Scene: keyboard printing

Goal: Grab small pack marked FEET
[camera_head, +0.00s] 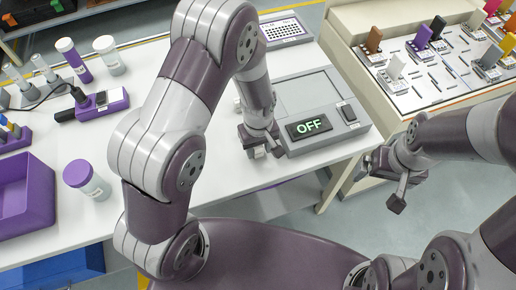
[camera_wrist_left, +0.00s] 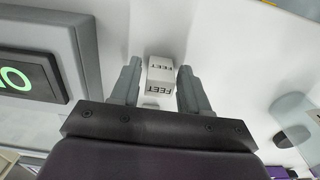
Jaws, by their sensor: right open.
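The small white pack marked FEET (camera_wrist_left: 161,72) sits on the white table in the left wrist view. My left gripper (camera_wrist_left: 159,66) is open with one finger on each side of the pack, and narrow gaps appear between the fingers and the pack. In the head view my left gripper (camera_head: 262,149) points down at the table, left of the grey device, and mostly hides the pack. My right gripper (camera_head: 387,185) is open and empty, out past the table's right side.
The grey device with the OFF display (camera_head: 309,127) stands close beside my left gripper. A purple-lidded jar (camera_head: 85,178), a purple bin (camera_head: 24,198) and bottles stand at the left. A rack of coloured tags (camera_head: 425,75) stands at the right.

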